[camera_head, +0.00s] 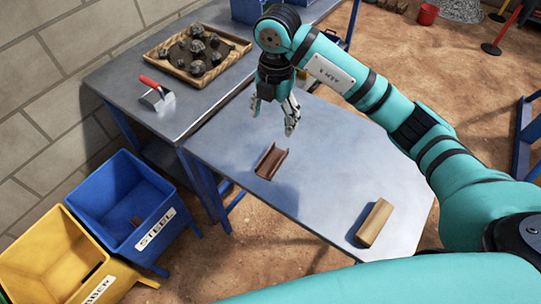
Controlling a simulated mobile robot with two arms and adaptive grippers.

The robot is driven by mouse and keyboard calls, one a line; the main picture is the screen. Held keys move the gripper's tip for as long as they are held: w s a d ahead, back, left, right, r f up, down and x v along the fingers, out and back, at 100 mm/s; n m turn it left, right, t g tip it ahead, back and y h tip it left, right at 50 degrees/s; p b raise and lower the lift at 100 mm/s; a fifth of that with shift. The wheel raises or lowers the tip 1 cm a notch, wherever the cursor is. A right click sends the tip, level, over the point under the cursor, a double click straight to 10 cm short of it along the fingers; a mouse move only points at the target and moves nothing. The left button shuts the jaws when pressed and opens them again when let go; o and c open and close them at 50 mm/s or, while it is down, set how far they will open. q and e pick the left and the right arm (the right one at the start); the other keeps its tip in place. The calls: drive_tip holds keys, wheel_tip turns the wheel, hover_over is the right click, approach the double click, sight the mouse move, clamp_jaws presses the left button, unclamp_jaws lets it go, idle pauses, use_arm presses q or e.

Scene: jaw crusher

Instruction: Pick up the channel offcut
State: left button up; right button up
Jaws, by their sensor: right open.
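The channel offcut (271,161) is a short, rusty brown U-shaped piece. It lies on the grey metal table (330,190), towards its left edge, with its open side up. My right gripper (272,117) hangs above the table, a little beyond the offcut in the picture. Its fingers point down and are apart, with nothing between them. It does not touch the offcut. My left gripper is not in view.
A wooden block (374,223) lies near the table's front right. A wooden tray (158,62) of dark rocks and a red-handled trowel (155,91) are on the adjoining bench. A blue STEEL bin (121,210) and a yellow bin (50,258) stand left below.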

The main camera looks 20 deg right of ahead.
drive_tip(key=p, duration=0.2)
hover_over(272, 163)
drive_tip(key=f, duration=1.2)
drive_tip(key=shift+s+d, duration=0.15)
drive_tip(key=shift+d, duration=0.15)
drive_tip(key=f, duration=0.1)
drive_tip(key=f+p, duration=0.1)
drive_tip(key=f, duration=0.2)
drive_tip(key=shift+a+p, duration=0.3)
drive_tip(key=shift+p, duration=0.05)
drive_tip(key=shift+w+f, duration=0.2)
drive_tip(key=shift+f, duration=0.4)
drive_tip(key=shift+r, duration=0.1)
clamp_jaws()
